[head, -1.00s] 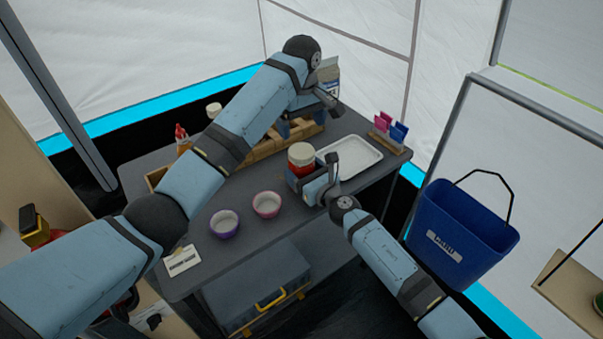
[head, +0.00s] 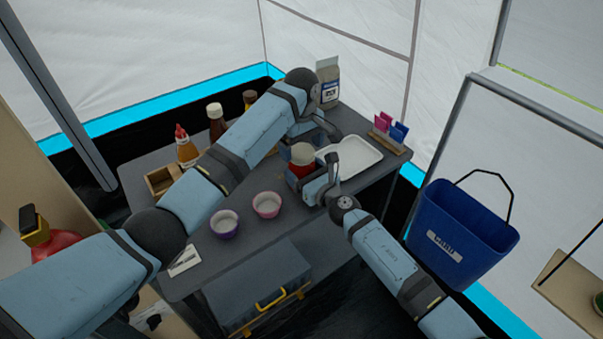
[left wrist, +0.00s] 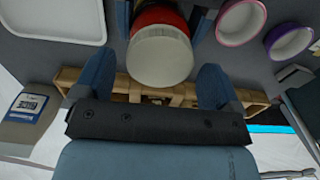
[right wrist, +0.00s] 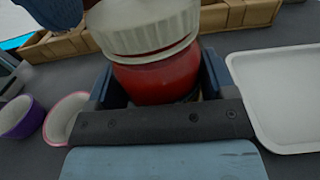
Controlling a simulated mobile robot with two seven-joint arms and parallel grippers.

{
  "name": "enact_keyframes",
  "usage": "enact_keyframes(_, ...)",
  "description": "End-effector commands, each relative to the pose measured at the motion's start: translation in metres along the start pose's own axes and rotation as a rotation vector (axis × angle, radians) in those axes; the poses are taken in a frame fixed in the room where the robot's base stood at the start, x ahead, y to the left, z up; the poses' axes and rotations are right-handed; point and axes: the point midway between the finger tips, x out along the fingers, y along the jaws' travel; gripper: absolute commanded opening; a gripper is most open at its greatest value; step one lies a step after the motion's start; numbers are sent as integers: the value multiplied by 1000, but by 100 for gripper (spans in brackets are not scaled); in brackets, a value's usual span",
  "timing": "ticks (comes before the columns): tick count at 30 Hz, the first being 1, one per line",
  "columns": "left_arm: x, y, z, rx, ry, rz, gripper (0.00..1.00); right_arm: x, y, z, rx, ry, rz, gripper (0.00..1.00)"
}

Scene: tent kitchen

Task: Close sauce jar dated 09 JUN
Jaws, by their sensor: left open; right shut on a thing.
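The sauce jar (head: 301,171) is red with a ribbed white lid (right wrist: 145,22) on top. It stands on the dark table; no date is readable. My right gripper (right wrist: 157,78) is shut around the jar's red body below the lid. My left gripper (left wrist: 163,25) is open above the jar. In the left wrist view its fingers are on either side of the white lid (left wrist: 160,56), apart from it. I cannot tell how tightly the lid sits.
A white tray (head: 364,171) lies right of the jar. A purple bowl (head: 224,224) and a pink bowl (head: 266,205) stand to the left. A wooden crate (left wrist: 150,88), bottles and a carton (head: 328,83) are behind. A blue bucket (head: 462,235) hangs at right.

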Motion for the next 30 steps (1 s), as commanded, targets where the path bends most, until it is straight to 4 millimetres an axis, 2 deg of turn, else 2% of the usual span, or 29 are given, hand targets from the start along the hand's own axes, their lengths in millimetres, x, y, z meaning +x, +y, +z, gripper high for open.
enact_keyframes(4, 7, 0, 0, 0, 0, -1, 90, 0, 0, 0, -1, 0, 0, 10)
enact_keyframes(11, 8, 0, 0, 0, 0, 0, 90, 0, 0, 0, -1, 0, 0, 10)
enact_keyframes(12, 8, 0, 0, 0, 0, 0, 87, 0, 0, 0, -1, 0, 0, 10)
enact_keyframes(18, 7, 0, 0, 0, 0, 0, 41, 0, 0, 0, -1, 0, 0, 10)
enact_keyframes(25, 7, 0, 0, 31, 1, 0, 40, 0, 0, 0, -1, 0, 0, 10)
enact_keyframes(28, 7, 0, 0, 154, 2, -1, 40, 0, 0, 0, -1, 0, 0, 10)
enact_keyframes(30, 7, 0, 0, 298, 2, -1, 40, 0, 0, 0, -1, 0, 0, 10)
